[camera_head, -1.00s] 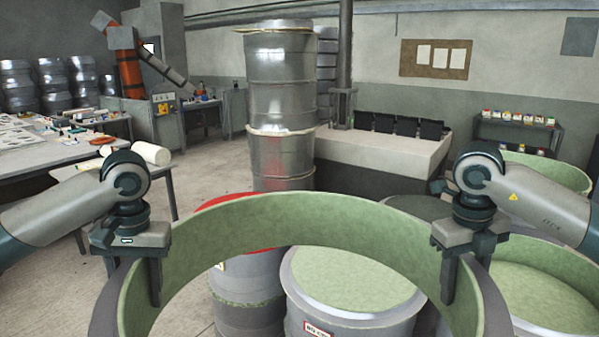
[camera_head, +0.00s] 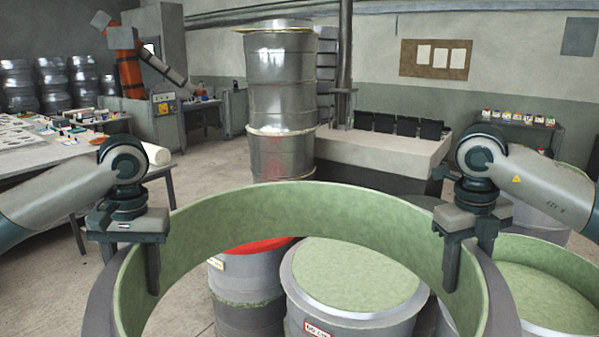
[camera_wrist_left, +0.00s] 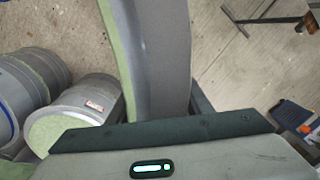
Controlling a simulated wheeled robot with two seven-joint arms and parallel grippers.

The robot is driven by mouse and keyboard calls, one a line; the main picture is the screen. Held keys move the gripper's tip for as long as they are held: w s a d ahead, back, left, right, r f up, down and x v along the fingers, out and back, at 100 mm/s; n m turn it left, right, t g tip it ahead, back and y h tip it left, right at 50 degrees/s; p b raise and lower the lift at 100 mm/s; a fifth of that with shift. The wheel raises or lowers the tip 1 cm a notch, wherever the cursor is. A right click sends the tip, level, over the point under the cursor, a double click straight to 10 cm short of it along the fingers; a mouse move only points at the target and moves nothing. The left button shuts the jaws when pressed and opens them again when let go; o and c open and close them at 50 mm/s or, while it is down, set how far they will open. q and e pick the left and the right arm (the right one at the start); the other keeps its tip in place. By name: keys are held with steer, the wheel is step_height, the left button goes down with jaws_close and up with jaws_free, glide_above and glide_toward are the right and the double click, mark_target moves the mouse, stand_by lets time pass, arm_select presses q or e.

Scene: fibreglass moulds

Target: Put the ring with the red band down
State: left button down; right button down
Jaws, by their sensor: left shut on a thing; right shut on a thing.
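A large ring (camera_head: 320,195), pale green inside and grey outside, is held up in front of me. No red band shows on the parts of it in view. My left gripper (camera_head: 134,262) is shut on its left wall, one finger inside and one outside. My right gripper (camera_head: 468,258) is shut on its right wall the same way. The ring's near part is below the picture. In the left wrist view the ring wall (camera_wrist_left: 165,60) runs into my left gripper, with floor beyond it.
Behind the ring stand a drum with a red top (camera_head: 265,245), partly hidden by the ring, and a grey drum with a green top (camera_head: 350,275). Another green-topped round mould (camera_head: 545,280) is at right. A tall drum stack (camera_head: 280,100) stands further back. Floor shows at left.

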arm_select(q)
steer(key=shift+w+a+r, duration=0.2)
steer(key=shift+r, duration=0.05)
arm_select(e)
steer(key=shift+w+d+r, duration=0.1)
steer(key=shift+d+r, duration=0.05)
steer(key=shift+r, duration=0.1)
